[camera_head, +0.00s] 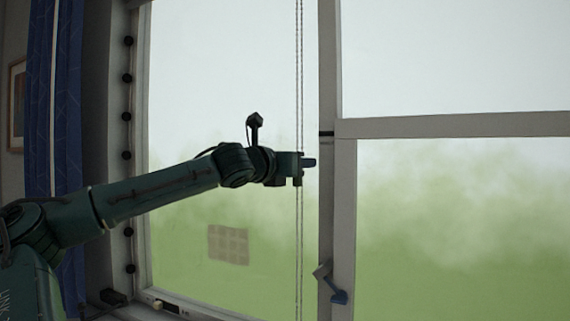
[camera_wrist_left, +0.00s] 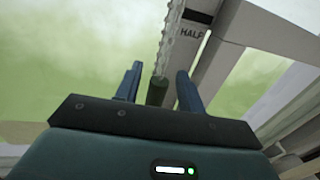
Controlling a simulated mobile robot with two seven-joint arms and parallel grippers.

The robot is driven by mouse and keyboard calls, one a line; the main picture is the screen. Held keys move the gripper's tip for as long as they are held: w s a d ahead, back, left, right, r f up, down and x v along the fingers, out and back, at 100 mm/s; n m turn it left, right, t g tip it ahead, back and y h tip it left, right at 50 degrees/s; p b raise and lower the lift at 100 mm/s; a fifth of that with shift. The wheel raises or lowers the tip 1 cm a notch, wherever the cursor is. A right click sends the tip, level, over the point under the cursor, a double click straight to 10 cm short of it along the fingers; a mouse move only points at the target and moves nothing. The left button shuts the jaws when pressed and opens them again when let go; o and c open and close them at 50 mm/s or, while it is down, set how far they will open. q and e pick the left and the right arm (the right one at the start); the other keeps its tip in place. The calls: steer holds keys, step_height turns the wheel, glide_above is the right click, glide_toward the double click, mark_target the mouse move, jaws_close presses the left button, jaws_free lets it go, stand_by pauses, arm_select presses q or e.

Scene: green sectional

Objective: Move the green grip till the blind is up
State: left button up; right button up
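The green grip (camera_wrist_left: 156,91) is a small dark green cylinder on a beaded chain (camera_wrist_left: 171,40), seen in the left wrist view. The chain (camera_head: 299,70) hangs in front of the window in the head view. My left gripper (camera_wrist_left: 159,72) has its two blue fingers apart, one on each side of the grip, with a visible gap on both sides. In the head view my left gripper (camera_head: 307,163) is at the chain, and I cannot tell the grip apart from it there. My right gripper is in neither view.
The window frame post (camera_head: 330,100) stands just right of the chain, with a dark mark and a blue-handled latch (camera_head: 338,296) low down. A label reading HALF (camera_wrist_left: 192,32) is on the post. A blue curtain (camera_head: 68,120) hangs at the left.

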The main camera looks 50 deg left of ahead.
arm_select(q)
steer(key=v, duration=1.3)
steer(key=shift+b, duration=0.45)
